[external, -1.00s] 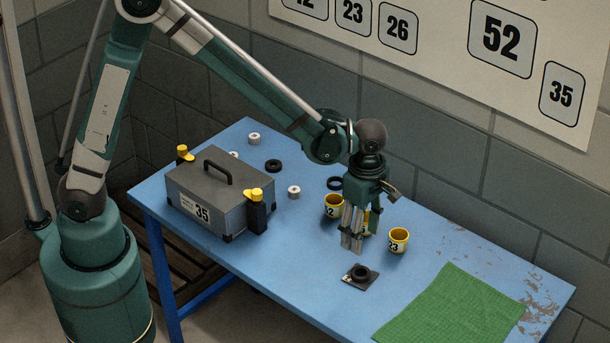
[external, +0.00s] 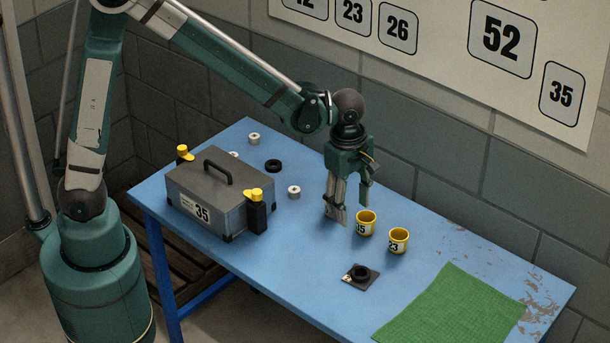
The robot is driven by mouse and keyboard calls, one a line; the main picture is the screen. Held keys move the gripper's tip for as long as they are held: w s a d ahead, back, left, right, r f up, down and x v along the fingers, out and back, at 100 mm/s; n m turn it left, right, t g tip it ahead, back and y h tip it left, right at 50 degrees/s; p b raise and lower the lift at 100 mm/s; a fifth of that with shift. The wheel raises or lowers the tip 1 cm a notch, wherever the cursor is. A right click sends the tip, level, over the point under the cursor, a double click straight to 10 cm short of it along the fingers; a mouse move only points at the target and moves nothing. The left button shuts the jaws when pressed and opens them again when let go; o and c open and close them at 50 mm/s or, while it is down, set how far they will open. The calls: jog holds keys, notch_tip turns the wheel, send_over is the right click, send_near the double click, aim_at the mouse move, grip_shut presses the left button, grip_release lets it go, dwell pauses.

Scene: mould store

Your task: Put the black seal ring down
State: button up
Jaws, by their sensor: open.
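One black seal ring (external: 360,273) lies on a small dark square plate (external: 372,284) with a white label, near the table's front edge. Another black ring (external: 273,166) lies on the blue table behind the grey case. I cannot tell which ring the task means. My gripper (external: 349,207) is open, its fingers pointing down above the table, behind and left of the plate and apart from the ring on it. I see nothing held between the fingers. The gripper hides the spot where a third black ring and a yellow cup showed earlier.
Yellow cups marked 35 (external: 366,223) and 23 (external: 398,240) stand right of the gripper. A grey case (external: 205,190) marked 35, with yellow-topped black posts beside it, stands at left. Several small white rings (external: 294,192) lie about. A green cloth (external: 455,310) covers the front right.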

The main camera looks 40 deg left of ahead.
jog(key=a+r+m+t, duration=0.1)
jog(key=a+r+m, duration=0.4)
jog(key=a, duration=0.7)
jog(key=a+r+m+t, duration=0.2)
jog(key=a+r, duration=0.5)
jog(key=a, duration=0.5)
jog(key=s+a+r+m+t, duration=0.1)
jog(key=s+a+m, duration=0.3)
jog(key=a, duration=0.6)
jog(key=s+a+r+m+t, duration=0.2)
jog(key=s+a+m, duration=0.3)
jog(key=a, duration=0.6)
jog(key=shift+s+a+r+t+y, duration=0.15)
jog(key=shift+s+a+t+y, duration=0.15)
jog(key=shift+s, duration=0.25)
